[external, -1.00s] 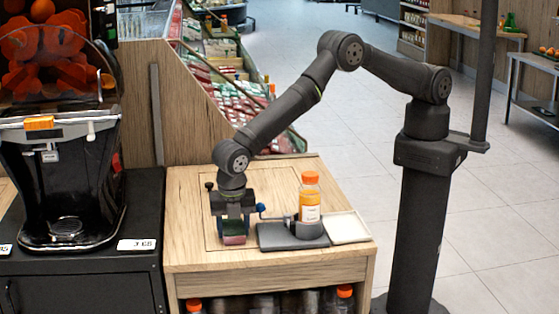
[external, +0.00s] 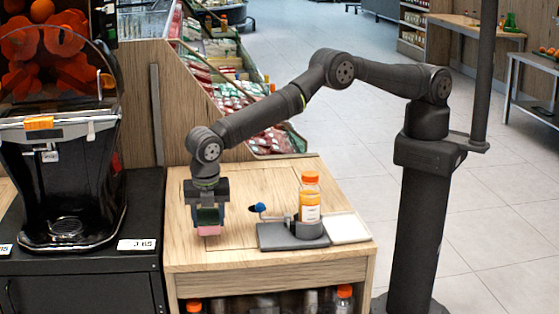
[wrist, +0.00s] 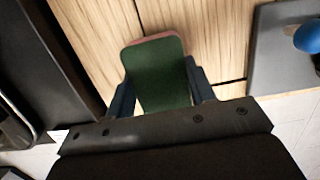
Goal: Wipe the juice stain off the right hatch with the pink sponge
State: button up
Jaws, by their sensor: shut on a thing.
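My gripper (external: 208,217) is shut on the sponge (external: 209,230), which shows a pink underside in the external view. In the wrist view the sponge (wrist: 158,72) shows a green face with a thin pink edge, held between the fingers (wrist: 161,85). The sponge is over the left part of the wooden counter top, at the hatch outline (external: 245,243). I cannot tell whether it touches the wood. No juice stain can be made out in either view.
An orange-capped juice bottle (external: 310,200) stands in a holder on a grey plate (external: 280,236), with a blue-knobbed lever (external: 257,208) beside it. A pale tray (external: 347,228) lies to its right. The black juicer (external: 62,180) stands left of the counter.

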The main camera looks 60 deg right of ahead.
jog(key=shift+r, duration=2.25)
jog(key=w+d+r+m, duration=0.2)
jog(key=w+d+r, duration=0.3)
jog(key=w+d, duration=0.4)
jog(key=w+d+r+m, duration=0.2)
jog(key=w+d+r, duration=0.35)
jog(key=d, duration=0.55)
jog(key=w+d+r+m, duration=0.2)
jog(key=w+d+r, duration=0.3)
jog(key=w+d, duration=0.4)
jog(key=w+d+r+m+g, duration=0.1)
jog(key=d+r+m, duration=0.15)
jog(key=d, duration=0.75)
jog(key=w+d+r+m, duration=0.1)
jog(key=d+r+m, duration=0.15)
jog(key=d, duration=0.75)
jog(key=s+d+f+m+g, duration=0.1)
jog(key=s+d+f+m, duration=0.2)
jog(key=d+f+m, duration=0.5)
jog(key=s+d+f+m+g+y, duration=0.1)
jog(key=s+d+f+m, duration=0.2)
jog(key=d+f+m, duration=0.5)
jog(key=d+f, duration=0.6)
jog(key=d, duration=0.1)
jog(key=shift+f, duration=0.2)
